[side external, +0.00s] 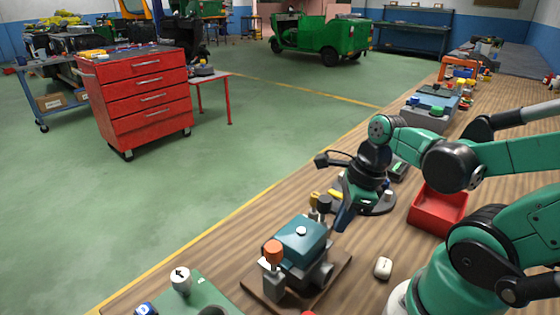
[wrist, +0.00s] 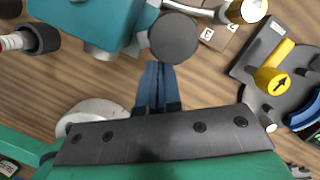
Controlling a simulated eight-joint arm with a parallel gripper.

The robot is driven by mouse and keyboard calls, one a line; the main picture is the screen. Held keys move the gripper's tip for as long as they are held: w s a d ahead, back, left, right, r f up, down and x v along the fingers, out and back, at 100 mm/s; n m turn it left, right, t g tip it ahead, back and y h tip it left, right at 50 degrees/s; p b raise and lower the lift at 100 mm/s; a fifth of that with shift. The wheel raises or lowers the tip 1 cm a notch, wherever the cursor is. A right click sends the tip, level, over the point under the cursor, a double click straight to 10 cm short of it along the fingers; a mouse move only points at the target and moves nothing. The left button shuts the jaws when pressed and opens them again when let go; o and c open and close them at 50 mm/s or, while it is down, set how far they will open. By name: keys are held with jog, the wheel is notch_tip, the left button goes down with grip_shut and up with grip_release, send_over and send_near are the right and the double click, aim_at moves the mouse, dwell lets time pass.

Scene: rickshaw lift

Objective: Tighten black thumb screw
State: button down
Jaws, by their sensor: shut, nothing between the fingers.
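A dark round knob that looks like the black thumb screw (wrist: 173,38) is seen from above in the wrist view, beside the teal block (wrist: 88,18). In the side view a black knob (side external: 324,203) stands at the back of the teal block (side external: 301,240), which sits on a brown base plate (side external: 338,275). My gripper (side external: 340,226) points down beside the block, just right of the knob. In the wrist view its blue fingers (wrist: 158,66) are together and empty, their tips close to the knob's lower edge. I cannot tell whether they touch it.
An orange knob (side external: 273,250) stands at the block's front. A yellow knob with an arrow (wrist: 271,80) is at right in the wrist view. A green plate with knobs (side external: 205,297) is in front.

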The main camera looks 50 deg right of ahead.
jog(key=s, duration=0.1)
jog(key=s+d, duration=0.1)
jog(key=shift+s+f, duration=0.15)
jog(key=shift+s, duration=0.15)
jog(key=v, duration=0.9)
jog(key=c, duration=1.3)
grip_release()
jog(key=shift+s+r, duration=0.25)
jog(key=shift+r, duration=0.15)
jog(key=o, duration=0.3)
jog(key=shift+r, duration=0.1)
jog(key=o, duration=0.4)
jog(key=shift+w+r+n, duration=0.1)
jog(key=shift+w+n, duration=0.1)
jog(key=shift+n, duration=0.8)
jog(key=shift+o, duration=0.3)
jog(key=n, duration=0.3)
jog(key=shift+w+g, duration=0.3)
jog(key=shift+w, duration=0.05)
jog(key=n+g+h, duration=0.2)
jog(key=n, duration=2.6)
send_over(325, 199)
jog(key=shift+f, duration=2.9)
